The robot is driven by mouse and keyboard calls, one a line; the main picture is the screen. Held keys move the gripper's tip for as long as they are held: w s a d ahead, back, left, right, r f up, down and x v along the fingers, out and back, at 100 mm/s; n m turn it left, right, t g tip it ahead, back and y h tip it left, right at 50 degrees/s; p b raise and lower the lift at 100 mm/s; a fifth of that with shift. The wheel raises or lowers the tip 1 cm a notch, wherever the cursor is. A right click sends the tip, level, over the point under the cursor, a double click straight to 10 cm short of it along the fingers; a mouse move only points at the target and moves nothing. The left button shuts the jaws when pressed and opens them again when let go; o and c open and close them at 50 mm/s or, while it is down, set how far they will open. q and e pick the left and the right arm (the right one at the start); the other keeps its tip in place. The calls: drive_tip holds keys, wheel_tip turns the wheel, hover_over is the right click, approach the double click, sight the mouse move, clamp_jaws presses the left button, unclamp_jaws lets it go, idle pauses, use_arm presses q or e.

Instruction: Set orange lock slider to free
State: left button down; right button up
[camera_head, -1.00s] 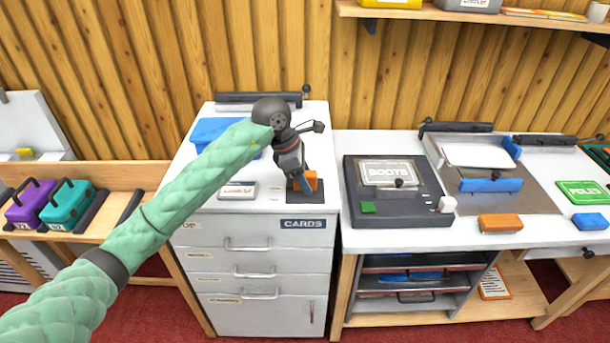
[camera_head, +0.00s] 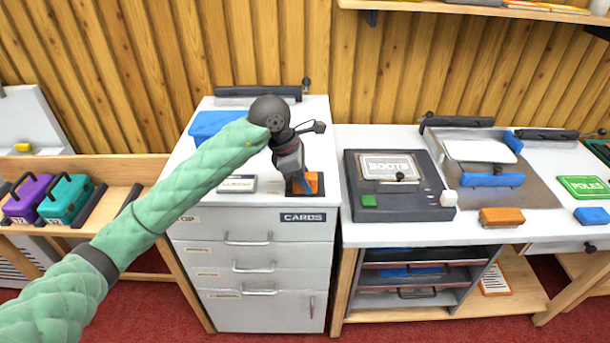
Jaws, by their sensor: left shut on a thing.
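The orange lock slider (camera_head: 313,178) sits on a dark base plate (camera_head: 318,192) at the front right of the white cabinet top, above the CARDS label. My left arm comes in from the left, and my left gripper (camera_head: 303,184) points down at the slider. Its fingers are shut on the slider and hide part of it. Any marking for free or locked is too small or covered to read. My right gripper is not in view.
A blue box (camera_head: 213,124) and a small label plate (camera_head: 238,184) share the cabinet top (camera_head: 190,178). A dark BOOTS machine (camera_head: 430,207) stands close on the right. A dark bar (camera_head: 258,92) runs along the back edge.

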use_arm(q)
drive_tip(key=shift+s+f, duration=0.1)
drive_tip(key=shift+s, duration=0.3)
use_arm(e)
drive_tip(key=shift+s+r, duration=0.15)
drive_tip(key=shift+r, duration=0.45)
use_arm(q)
drive_tip(key=c, duration=1.3)
unclamp_jaws()
drive_tip(key=shift+o, duration=0.9)
drive_tip(key=shift+s, duration=0.15)
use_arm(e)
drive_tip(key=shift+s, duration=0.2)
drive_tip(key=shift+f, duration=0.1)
